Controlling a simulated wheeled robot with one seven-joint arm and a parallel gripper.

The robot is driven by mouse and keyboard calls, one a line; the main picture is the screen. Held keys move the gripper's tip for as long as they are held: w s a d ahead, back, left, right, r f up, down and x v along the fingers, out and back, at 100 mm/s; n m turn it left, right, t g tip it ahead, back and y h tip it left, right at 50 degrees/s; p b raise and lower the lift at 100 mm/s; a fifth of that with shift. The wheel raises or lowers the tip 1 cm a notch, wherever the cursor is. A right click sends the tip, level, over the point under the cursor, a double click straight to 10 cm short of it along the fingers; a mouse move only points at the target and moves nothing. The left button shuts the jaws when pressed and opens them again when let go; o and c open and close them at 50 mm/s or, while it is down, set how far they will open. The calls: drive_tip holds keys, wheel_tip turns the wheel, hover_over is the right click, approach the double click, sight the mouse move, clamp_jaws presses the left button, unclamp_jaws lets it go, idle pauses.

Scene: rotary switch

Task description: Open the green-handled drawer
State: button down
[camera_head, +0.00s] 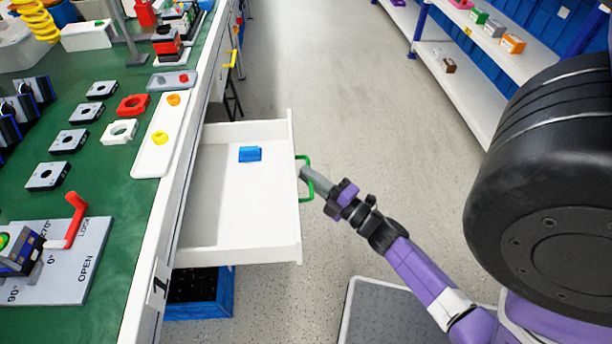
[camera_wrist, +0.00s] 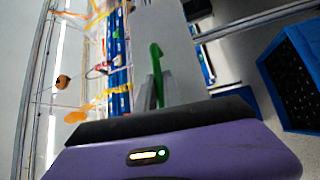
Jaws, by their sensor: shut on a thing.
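The white drawer (camera_head: 225,225) stands pulled well out from under the green workbench (camera_head: 120,200) in the head view. Its green handle (camera_head: 305,178) is on the drawer's right-hand front face. My gripper (camera_head: 313,181) is at the handle, its fingers shut on it. In the wrist view the green handle (camera_wrist: 157,75) runs between the two grey fingers (camera_wrist: 155,92). A small blue block (camera_head: 250,154) lies inside the drawer.
A blue crate (camera_head: 228,295) sits on the floor below the drawer. A yellow handle (camera_head: 231,59) is farther along the bench. White shelves (camera_head: 470,85) with small boxes stand at the right. The floor (camera_head: 350,90) between bench and shelves is clear.

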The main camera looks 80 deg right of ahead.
drive_tip(key=c, duration=1.8)
unclamp_jaws()
drive_tip(key=shift+o, duration=0.2)
drive_tip(key=v, duration=0.8)
